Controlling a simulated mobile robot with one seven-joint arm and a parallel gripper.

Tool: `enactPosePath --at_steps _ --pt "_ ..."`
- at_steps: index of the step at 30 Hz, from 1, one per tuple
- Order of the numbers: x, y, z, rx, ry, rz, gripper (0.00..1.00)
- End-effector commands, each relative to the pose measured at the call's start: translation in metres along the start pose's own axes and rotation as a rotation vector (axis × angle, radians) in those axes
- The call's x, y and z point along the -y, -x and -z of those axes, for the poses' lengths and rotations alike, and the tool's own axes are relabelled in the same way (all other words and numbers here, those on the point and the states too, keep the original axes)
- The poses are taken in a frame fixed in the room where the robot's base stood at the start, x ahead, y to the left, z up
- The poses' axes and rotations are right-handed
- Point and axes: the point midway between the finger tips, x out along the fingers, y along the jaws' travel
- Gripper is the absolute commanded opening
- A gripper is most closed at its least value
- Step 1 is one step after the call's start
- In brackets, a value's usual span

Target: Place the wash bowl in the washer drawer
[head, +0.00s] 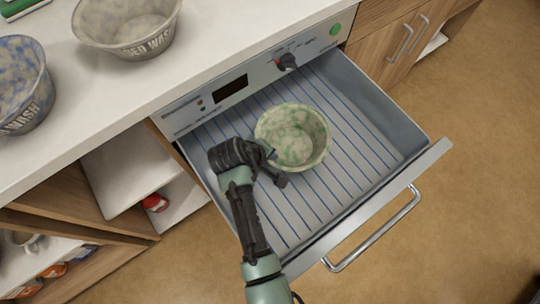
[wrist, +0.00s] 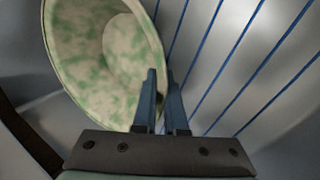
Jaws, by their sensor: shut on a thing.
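The wash bowl (head: 296,135) is cream with green mottling and sits inside the open washer drawer (head: 375,168), over its blue-striped floor. My gripper (head: 272,160) comes from the front left and is shut on the bowl's near-left rim. In the wrist view the two fingers (wrist: 160,100) pinch the edge of the bowl (wrist: 85,65), and the blue-lined drawer floor (wrist: 235,60) shows beyond. I cannot tell whether the bowl's base touches the floor. The bowl looks upright in the head view.
The drawer's front handle (head: 375,230) sticks out. The drawer floor right of the bowl is clear. Open shelves (head: 130,170) lie at the left.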

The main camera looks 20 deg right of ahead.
Motion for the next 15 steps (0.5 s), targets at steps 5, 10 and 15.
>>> enactPosePath --at_steps 5,10,15 --pt "0.0010 -0.0020 0.0001 0.000 0.000 0.000 0.18" --pt "0.0011 -0.0019 0.0001 0.000 0.000 0.000 0.39" --pt "0.0011 -0.0019 0.0001 0.000 0.000 0.000 0.39"
